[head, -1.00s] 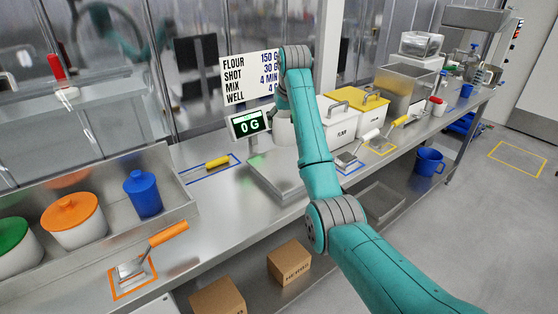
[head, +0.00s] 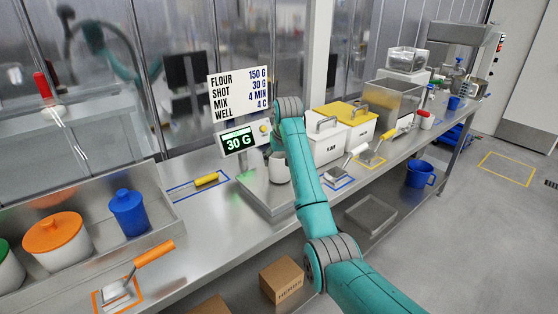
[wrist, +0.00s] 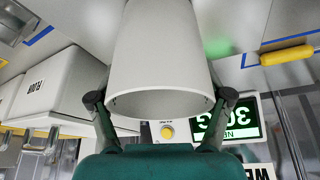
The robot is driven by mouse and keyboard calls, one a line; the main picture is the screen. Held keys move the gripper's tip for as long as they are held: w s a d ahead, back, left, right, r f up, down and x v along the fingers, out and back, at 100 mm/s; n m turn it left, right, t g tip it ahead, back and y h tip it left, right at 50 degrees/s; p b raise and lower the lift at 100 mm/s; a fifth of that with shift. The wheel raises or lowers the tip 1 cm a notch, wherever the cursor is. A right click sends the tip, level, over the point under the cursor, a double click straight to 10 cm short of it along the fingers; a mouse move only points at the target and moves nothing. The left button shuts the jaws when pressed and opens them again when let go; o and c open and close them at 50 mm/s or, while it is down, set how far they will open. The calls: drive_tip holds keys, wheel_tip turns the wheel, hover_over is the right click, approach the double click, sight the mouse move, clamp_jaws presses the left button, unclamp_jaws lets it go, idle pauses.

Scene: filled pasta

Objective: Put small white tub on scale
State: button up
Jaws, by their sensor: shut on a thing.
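The small white tub (head: 279,168) stands upright on the steel plate of the scale (head: 258,192), partly hidden by my arm. The scale's display (head: 238,141) reads 30 G. In the wrist view the tub (wrist: 160,55) fills the top middle, and my gripper (wrist: 160,98) is shut on it, one dark finger against each side. In the head view my arm hides most of the gripper. The scale's display (wrist: 226,122) also shows upside down in the wrist view.
A yellow-handled tool (head: 206,180) lies left of the scale in a blue outline. White bins (head: 325,143) with lids stand close to the right. An orange-handled scraper (head: 140,265) and a blue lidded pot (head: 128,213) are at the front left.

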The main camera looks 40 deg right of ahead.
drive_tip(key=shift+f, duration=0.2)
drive_tip(key=o, duration=0.9)
